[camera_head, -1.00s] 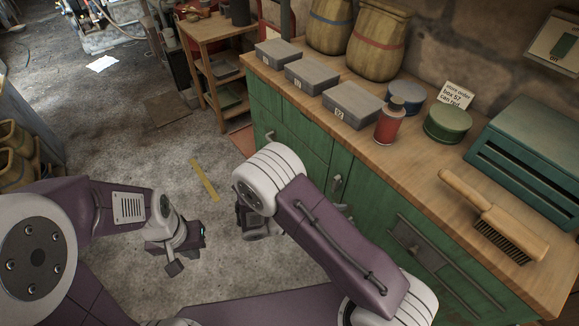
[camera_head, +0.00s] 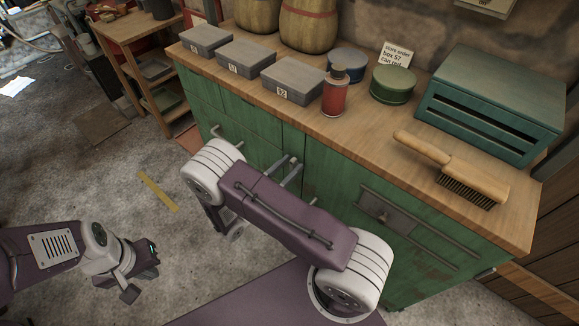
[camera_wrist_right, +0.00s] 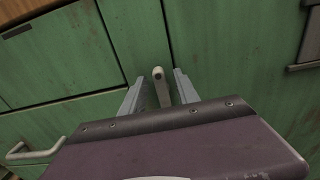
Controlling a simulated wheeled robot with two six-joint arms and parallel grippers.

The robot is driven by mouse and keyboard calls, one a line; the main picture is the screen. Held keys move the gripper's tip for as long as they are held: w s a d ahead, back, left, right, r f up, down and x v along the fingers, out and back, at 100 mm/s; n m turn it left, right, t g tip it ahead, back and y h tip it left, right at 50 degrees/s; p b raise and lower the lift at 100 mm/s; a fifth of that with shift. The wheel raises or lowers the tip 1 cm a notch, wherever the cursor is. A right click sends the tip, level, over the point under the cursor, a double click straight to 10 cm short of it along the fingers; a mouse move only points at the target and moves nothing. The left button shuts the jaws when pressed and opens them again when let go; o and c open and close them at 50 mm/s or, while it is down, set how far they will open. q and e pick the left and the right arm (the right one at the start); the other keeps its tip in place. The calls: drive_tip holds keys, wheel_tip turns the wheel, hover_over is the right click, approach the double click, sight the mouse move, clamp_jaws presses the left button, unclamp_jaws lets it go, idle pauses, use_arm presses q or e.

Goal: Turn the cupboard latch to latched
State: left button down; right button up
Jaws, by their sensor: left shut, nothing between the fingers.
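The green cupboard (camera_head: 335,180) stands under a wooden worktop. In the right wrist view, a small latch lever with a pale rounded end (camera_wrist_right: 158,73) sticks out near a seam in the green front (camera_wrist_right: 215,45). My right gripper (camera_wrist_right: 160,82) is open, with one finger on each side of the lever and a visible gap to both. In the head view, its fingers (camera_head: 291,166) reach to the cupboard front, and the latch is hard to make out between them. The lever's exact angle is unclear. My left gripper (camera_head: 143,279) is shut and empty, above the floor, away from the cupboard.
The worktop holds several grey boxes (camera_head: 246,58), a red bottle (camera_head: 334,96), round tins (camera_head: 393,84), a brush (camera_head: 455,168) and a teal slatted box (camera_head: 495,100). The floor (camera_head: 110,195) at left is open.

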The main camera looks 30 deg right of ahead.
clamp_jaws()
drive_tip(key=shift+w+r+n+p, duration=0.1)
drive_tip(key=shift+r+n+p, duration=0.05)
drive_tip(key=shift+n+p, duration=0.65)
drive_tip(key=n+p, duration=0.1)
drive_tip(key=n, duration=0.4)
drive_tip(key=w+f+n+p, duration=0.1)
drive_tip(key=n, duration=0.4)
drive_tip(key=f+n+p, duration=0.1)
drive_tip(key=n, duration=0.5)
drive_tip(key=shift+w+a+f, duration=0.1)
drive_tip(key=shift+w+a, duration=0.25)
